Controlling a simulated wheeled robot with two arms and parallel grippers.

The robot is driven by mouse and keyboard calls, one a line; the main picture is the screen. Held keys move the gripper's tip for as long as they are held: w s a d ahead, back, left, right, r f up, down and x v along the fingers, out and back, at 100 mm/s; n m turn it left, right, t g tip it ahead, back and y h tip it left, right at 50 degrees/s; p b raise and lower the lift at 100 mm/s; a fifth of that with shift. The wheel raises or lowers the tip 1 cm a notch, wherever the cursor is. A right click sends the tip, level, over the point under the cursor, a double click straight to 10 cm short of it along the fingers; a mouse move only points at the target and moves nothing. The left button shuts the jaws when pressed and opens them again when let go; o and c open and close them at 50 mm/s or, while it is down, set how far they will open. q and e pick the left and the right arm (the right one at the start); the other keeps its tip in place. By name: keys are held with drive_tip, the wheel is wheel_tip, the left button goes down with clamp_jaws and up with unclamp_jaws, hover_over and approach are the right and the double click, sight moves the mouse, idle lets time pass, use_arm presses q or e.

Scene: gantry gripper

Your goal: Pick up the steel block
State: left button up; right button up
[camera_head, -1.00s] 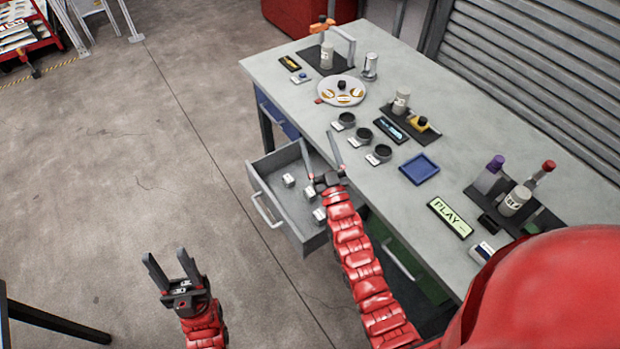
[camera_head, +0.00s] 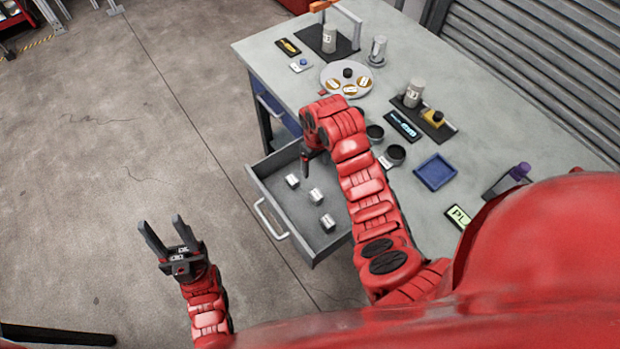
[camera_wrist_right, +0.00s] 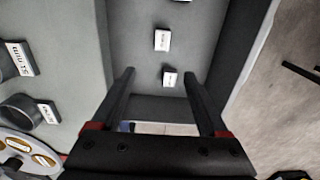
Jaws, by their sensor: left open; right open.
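Three small silvery blocks with white labels lie apart in the open drawer: a rear block (camera_head: 292,181), a middle block (camera_head: 316,196) and a front block (camera_head: 327,223). The labels are too small to read, so I cannot tell which is steel. My right gripper (camera_head: 305,162) points down over the drawer's far end. In the right wrist view its open, empty fingers (camera_wrist_right: 158,74) point toward a near block (camera_wrist_right: 170,77), with another block (camera_wrist_right: 162,41) beyond and a third cut off at the top edge. My left gripper (camera_head: 161,222) is open and empty over the floor.
The grey drawer (camera_head: 275,222) juts from the workbench (camera_head: 285,85), its walls around the blocks. On the bench stand a round plate (camera_head: 330,74), black cups (camera_head: 396,153), a blue tray (camera_head: 435,172) and bottles. The floor left of the drawer is clear.

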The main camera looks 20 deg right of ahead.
drive_tip(key=b, duration=0.7)
hover_over(316, 194)
wheel_tip(316, 194, down, 7)
drive_tip(key=shift+f, duration=0.15)
drive_tip(key=shift+w+f+p, duration=0.2)
drive_tip(key=shift+f+p, duration=0.3)
drive_tip(key=shift+f, duration=0.75)
drive_tip(key=shift+s+f, duration=0.15)
drive_tip(key=shift+f, duration=0.55)
wheel_tip(316, 194, down, 4)
drive_tip(key=shift+s+r+p, duration=0.15)
drive_tip(key=shift+r+p, duration=0.05)
drive_tip(key=shift+p, duration=0.9)
drive_tip(key=shift+f, duration=0.85)
clamp_jaws()
